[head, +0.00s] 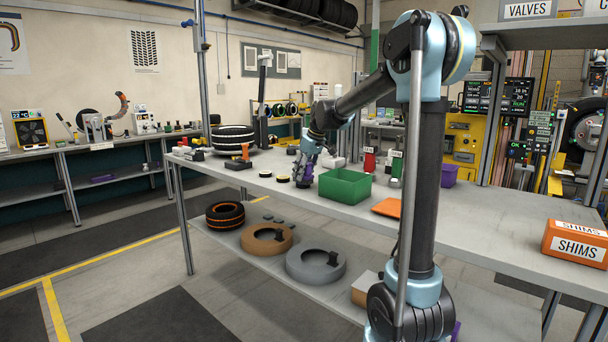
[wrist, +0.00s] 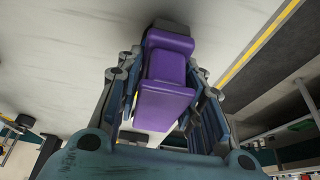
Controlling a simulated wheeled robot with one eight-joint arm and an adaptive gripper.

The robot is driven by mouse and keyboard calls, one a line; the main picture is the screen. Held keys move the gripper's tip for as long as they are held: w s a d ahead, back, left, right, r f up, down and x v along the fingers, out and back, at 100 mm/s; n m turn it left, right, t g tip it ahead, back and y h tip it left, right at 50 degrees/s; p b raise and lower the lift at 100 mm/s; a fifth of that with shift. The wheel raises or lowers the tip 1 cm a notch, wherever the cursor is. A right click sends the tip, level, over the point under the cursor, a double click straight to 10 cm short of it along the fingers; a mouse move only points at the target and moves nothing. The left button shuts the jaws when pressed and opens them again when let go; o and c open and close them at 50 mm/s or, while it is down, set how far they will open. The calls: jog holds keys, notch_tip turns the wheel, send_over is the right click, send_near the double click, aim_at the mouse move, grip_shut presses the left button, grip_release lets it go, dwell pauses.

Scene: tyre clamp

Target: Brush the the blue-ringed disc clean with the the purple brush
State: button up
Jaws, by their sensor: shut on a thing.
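My gripper (head: 302,171) is over the far part of the workbench, pointing down. It is shut on the purple brush (wrist: 167,72), which sits between the two fingers in the wrist view. In the head view only a little purple of the brush shows among the fingers. A small dark disc (head: 303,183) lies on the bench just under the gripper. Whether the brush touches it cannot be told. Another small disc (head: 283,178) with a yellowish edge lies to its left. No blue ring can be made out on any disc.
A green bin (head: 345,184) stands close to the right of the gripper. A red bottle (head: 370,160) stands behind the bin and an orange tray (head: 389,207) lies to its right. An orange tool (head: 240,159) and a stack of tyres (head: 233,138) are to the left.

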jog(key=shift+s+d, duration=0.1)
dwell(0.6)
jog(key=shift+s+d, duration=0.35)
jog(key=shift+d, duration=0.05)
jog(key=shift+w+a, duration=0.15)
jog(key=shift+w+a, duration=0.65)
jog(key=shift+a, duration=0.2)
jog(key=shift+s+d, duration=0.1)
jog(key=shift+d, duration=0.05)
jog(key=shift+s+d, duration=0.65)
jog(key=shift+d, duration=0.2)
